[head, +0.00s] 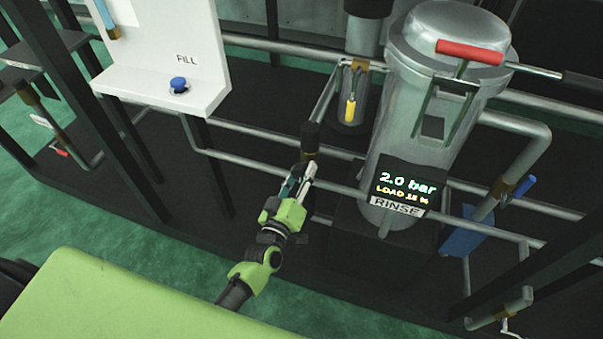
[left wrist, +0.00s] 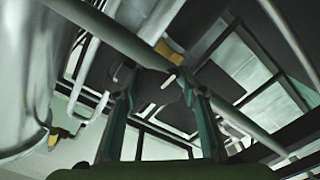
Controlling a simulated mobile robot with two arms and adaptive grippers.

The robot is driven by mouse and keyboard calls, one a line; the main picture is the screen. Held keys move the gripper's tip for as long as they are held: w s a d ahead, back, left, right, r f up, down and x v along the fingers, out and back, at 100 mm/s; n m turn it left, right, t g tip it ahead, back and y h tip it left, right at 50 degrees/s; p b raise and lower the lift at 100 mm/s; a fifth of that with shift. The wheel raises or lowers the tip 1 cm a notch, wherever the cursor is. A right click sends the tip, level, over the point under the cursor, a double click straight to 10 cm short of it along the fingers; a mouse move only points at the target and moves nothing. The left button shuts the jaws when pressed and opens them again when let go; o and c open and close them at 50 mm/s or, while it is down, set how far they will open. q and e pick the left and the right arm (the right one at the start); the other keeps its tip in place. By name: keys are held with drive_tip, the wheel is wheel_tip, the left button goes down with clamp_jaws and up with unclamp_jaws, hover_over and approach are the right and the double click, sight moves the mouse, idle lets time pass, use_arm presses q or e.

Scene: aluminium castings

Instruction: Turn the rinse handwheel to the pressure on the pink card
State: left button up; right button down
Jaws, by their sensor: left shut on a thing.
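My left gripper (head: 303,178) reaches up to the pipework left of the steel tank. In the left wrist view its two fingers (left wrist: 160,100) are shut on a dark round handwheel (left wrist: 154,88) with a pale mark on it. In the head view a dark knob-like part (head: 310,135) shows just above the fingertips; the grip itself is partly hidden there. The display (head: 408,184) on the tank reads 2.0 bar, with a smaller LOAD line below. A RINSE label (head: 397,207) sits under it. I see no pink card. My right gripper is not in view.
The steel tank (head: 425,110) has a red-handled lever (head: 470,52) on top. A white FILL panel (head: 165,65) with a blue knob (head: 179,84) stands left. Pipes (head: 250,165) run beside my left arm. A blue-handled valve (head: 522,188) is at right.

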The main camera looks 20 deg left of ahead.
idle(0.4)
use_arm(q)
drive_tip(key=o, duration=1.1)
drive_tip(key=shift+o, duration=0.2)
drive_tip(key=shift+s, duration=0.35)
drive_tip(key=s, duration=1.1)
drive_tip(key=shift+s+a, duration=0.15)
drive_tip(key=shift+a, duration=0.1)
